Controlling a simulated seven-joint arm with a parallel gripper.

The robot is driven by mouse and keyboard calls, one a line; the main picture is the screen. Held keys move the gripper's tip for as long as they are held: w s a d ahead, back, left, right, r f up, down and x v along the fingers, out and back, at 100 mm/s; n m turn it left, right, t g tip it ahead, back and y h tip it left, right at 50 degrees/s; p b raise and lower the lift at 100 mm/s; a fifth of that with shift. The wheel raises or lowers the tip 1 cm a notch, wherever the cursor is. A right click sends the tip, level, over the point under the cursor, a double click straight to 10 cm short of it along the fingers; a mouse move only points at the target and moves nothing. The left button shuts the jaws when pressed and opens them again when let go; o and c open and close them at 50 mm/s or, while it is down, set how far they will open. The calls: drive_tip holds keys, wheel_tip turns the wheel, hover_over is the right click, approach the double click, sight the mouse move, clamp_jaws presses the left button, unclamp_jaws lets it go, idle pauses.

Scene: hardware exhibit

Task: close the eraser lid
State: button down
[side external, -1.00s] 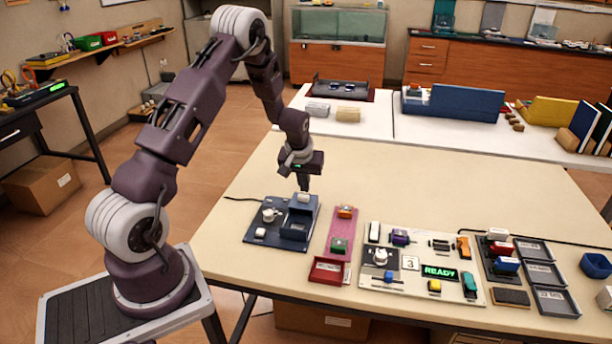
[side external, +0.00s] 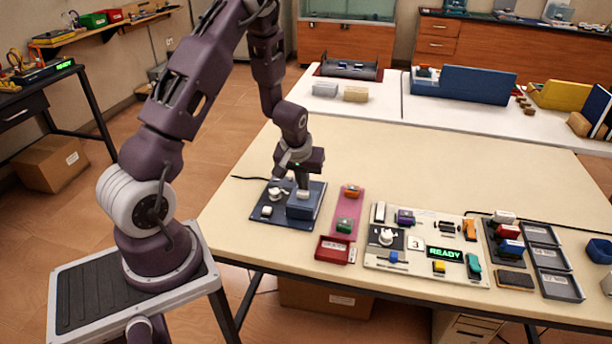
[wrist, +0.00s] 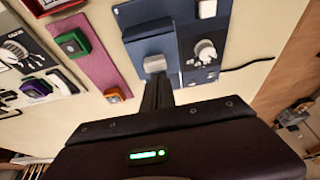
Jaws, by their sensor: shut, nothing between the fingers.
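The dark blue board (side external: 274,213) carries a blue box (side external: 299,212) with a light grey block (side external: 303,194) on it. The box looks low and closed over, with its lid down flat; whether it is fully seated I cannot tell. The box (wrist: 150,47) and grey block (wrist: 154,64) also show in the wrist view. My gripper (side external: 302,186) is shut and empty, pointing down just above the grey block. In the wrist view its fingers (wrist: 157,82) reach the block's near edge; whether they touch is unclear.
A white knob (side external: 275,194) and white block (side external: 266,211) share the board. To its right are a pink strip (side external: 346,211) with orange and green blocks, a red tray (side external: 333,250) and a white panel (side external: 412,262). The table behind (side external: 400,165) is clear.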

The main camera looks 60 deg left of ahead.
drive_tip(key=shift+s+d+f, duration=0.15)
drive_tip(key=shift+s+d, duration=0.1)
drive_tip(key=w+a, duration=0.3)
drive_tip(key=shift+w+a+r, duration=0.1)
drive_tip(key=shift+w+r, duration=0.05)
drive_tip(key=shift+r, duration=0.2)
drive_tip(key=s+d+r+m+t+h, duration=0.1)
drive_tip(key=s+d+r, duration=0.2)
drive_tip(key=d+r, duration=0.45)
drive_tip(key=s+d+r+m, duration=0.2)
drive_tip(key=s+d+r, duration=0.15)
drive_tip(key=r, duration=0.75)
drive_tip(key=s+d+r+m+t+h, duration=0.1)
drive_tip(key=s+d+r+m, duration=0.2)
drive_tip(key=s+d, duration=0.3)
drive_tip(key=s+d+r+m, duration=0.3)
drive_tip(key=s+d, duration=0.3)
drive_tip(key=s, duration=0.5)
drive_tip(key=shift+s+d+r+t+h, duration=0.3)
drive_tip(key=shift+s+r+t+h, duration=0.1)
drive_tip(key=shift+r, duration=0.45)
